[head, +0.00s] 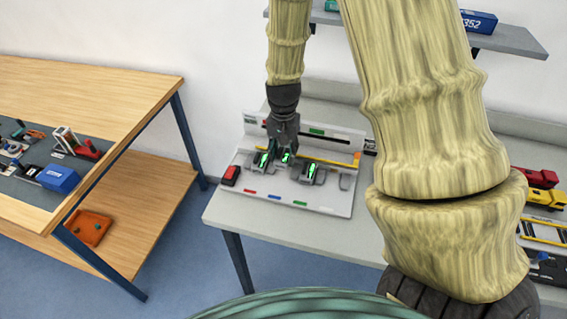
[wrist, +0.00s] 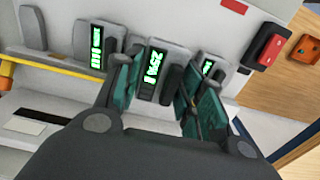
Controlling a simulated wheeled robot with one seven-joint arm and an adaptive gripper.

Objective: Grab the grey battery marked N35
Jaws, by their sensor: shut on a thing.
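Three grey batteries with lit green displays stand in a row on a pale stand (head: 318,205). My gripper (head: 284,150) reaches down from above and is shut on the middle grey battery (wrist: 152,72). In the wrist view, its two teal-padded fingers (wrist: 155,92) sit on either side of that battery. Its green marking is turned in the view, and I cannot read it surely as N35. One grey battery (wrist: 96,45) stands to the left and another (wrist: 209,67) to the right, partly behind a finger. I cannot tell whether the held battery is off the stand.
A wooden workbench (head: 120,85) with tools is at the left. Red and yellow toy vehicles (head: 537,178) are at the right. A wall shelf (head: 515,42) hangs above.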

